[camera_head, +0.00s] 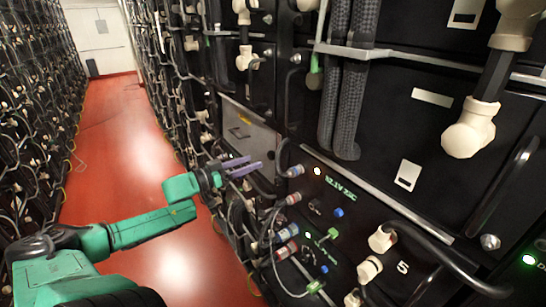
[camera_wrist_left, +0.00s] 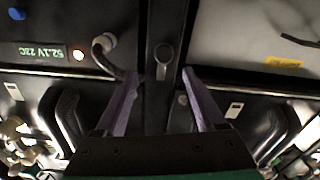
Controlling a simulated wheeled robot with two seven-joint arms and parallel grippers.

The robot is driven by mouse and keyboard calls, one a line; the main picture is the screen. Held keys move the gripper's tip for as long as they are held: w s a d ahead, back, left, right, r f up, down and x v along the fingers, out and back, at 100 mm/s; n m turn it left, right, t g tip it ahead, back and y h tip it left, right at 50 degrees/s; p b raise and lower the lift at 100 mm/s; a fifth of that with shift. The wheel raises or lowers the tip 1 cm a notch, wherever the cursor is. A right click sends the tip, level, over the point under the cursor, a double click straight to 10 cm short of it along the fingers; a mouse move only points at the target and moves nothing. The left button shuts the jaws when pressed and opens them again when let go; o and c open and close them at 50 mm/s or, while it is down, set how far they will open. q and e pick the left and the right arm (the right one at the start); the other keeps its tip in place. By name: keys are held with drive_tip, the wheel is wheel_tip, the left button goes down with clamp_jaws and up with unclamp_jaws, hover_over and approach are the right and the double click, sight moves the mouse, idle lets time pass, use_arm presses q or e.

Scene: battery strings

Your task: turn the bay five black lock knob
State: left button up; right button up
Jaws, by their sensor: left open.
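My left gripper (camera_head: 245,169) is open, its purple fingers reaching toward the black rack front at mid-picture in the head view. In the left wrist view its two fingers (camera_wrist_left: 160,98) stand apart with nothing between them. A dark round knob with a short tab (camera_wrist_left: 163,58) sits on a black upright strip, just beyond the fingertips and roughly centred between them. It appears apart from the fingers. I cannot make out this knob in the head view, and no bay number shows beside it. My right gripper is not in view.
A lit panel reading 52.1V (camera_wrist_left: 38,52) and a cable plug (camera_wrist_left: 105,42) are beside the knob. A grey panel with a yellow label (camera_head: 248,135) is behind the gripper. Cables hang below it. A "5" (camera_head: 402,267) marks the lower right unit.

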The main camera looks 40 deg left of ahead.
sight(269, 156)
use_arm(q)
drive_tip(key=b+x, duration=0.2)
drive_tip(key=f+b+x, duration=0.1)
drive_tip(key=b+x, duration=0.1)
drive_tip(key=x, duration=0.1)
drive_tip(key=b+x, duration=0.2)
drive_tip(key=x, duration=0.1)
drive_tip(key=shift+w+a+f+b, duration=0.15)
drive_tip(key=shift+w+b, duration=0.15)
drive_tip(key=shift+w+r+b, duration=0.1)
drive_tip(key=shift+r+b, duration=0.2)
drive_tip(key=shift+b, duration=0.05)
drive_tip(key=shift+w, duration=0.15)
drive_tip(key=shift+c, duration=0.4)
clamp_jaws()
